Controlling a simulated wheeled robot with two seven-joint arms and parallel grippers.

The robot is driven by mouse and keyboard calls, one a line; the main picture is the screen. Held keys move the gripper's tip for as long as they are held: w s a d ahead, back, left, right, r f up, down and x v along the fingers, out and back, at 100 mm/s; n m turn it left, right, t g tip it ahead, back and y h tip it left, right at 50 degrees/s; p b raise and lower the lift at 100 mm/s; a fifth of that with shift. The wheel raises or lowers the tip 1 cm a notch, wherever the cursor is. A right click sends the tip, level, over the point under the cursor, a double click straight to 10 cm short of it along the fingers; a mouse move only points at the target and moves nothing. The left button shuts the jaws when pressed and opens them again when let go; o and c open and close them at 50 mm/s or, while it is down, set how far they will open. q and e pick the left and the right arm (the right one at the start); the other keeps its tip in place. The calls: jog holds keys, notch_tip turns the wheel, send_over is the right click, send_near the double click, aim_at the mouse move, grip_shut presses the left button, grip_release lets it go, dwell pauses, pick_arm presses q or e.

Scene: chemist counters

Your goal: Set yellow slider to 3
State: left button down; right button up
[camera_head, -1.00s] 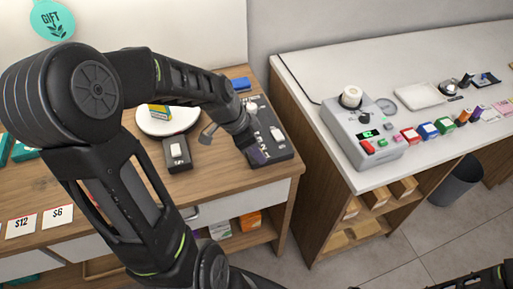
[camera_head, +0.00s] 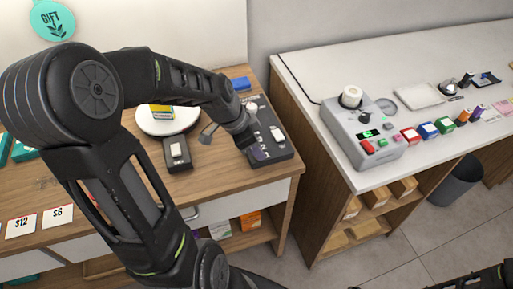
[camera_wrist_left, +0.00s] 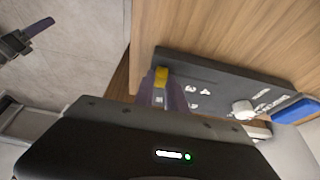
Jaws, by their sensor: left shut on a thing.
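The dark slider panel (camera_head: 284,153) lies on the wooden counter near its right edge. In the left wrist view the panel (camera_wrist_left: 215,75) carries a yellow slider knob (camera_wrist_left: 161,76) at its near end. My left gripper (camera_head: 256,153) reaches down onto the panel's front left part. In the left wrist view its purple fingers (camera_wrist_left: 162,92) are shut on the yellow knob. The fingers hide the yellow knob in the head view. A white slider knob (camera_head: 279,133) sits on the panel beside the gripper.
A round white stand (camera_head: 150,126) and a blue block (camera_head: 241,84) are behind. In the left wrist view, part of my right gripper (camera_wrist_left: 22,40) is far off. A gap separates the counters.

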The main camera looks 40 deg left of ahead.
dwell(0.6)
pick_arm(q)
jog(key=w+a+b, duration=0.1)
jog(key=a, duration=0.1)
jog(key=w+a+b, duration=0.1)
jog(key=w+a, duration=0.1)
jog(key=shift+w+a+f+b, duration=0.1)
jog(key=shift+a+f+b, duration=0.05)
jog(key=shift+a+b, duration=0.2)
jog(key=shift+w+a, duration=0.15)
jog(key=c, duration=1.4)
grip_release()
jog(key=shift+o, duration=0.2)
jog(key=shift+r, duration=0.2)
jog(key=v, duration=0.7)
jog(key=shift+s+r+b, duration=0.25)
jog(key=shift+r+b, duration=0.05)
jog(key=shift+b, duration=0.15)
